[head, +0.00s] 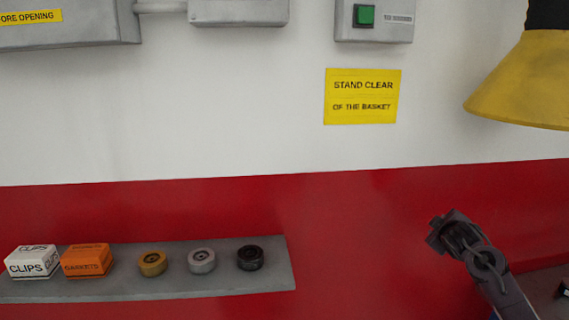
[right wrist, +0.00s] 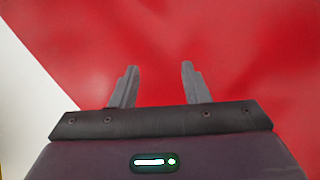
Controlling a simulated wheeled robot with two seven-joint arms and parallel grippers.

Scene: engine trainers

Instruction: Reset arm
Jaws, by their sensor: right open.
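My right gripper (head: 440,236) is raised at the lower right of the head view, in front of the red lower part of the wall. The right wrist view shows its two fingers (right wrist: 158,85) apart with nothing between them. Only red and white wall lies beyond the fingers. My left gripper is in neither view.
A grey shelf (head: 220,284) at lower left holds a white clips box (head: 31,263), an orange gaskets box (head: 86,261) and gold (head: 152,263), silver (head: 202,261) and black (head: 250,258) round caps. A yellow lamp shade (head: 525,82) hangs at upper right.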

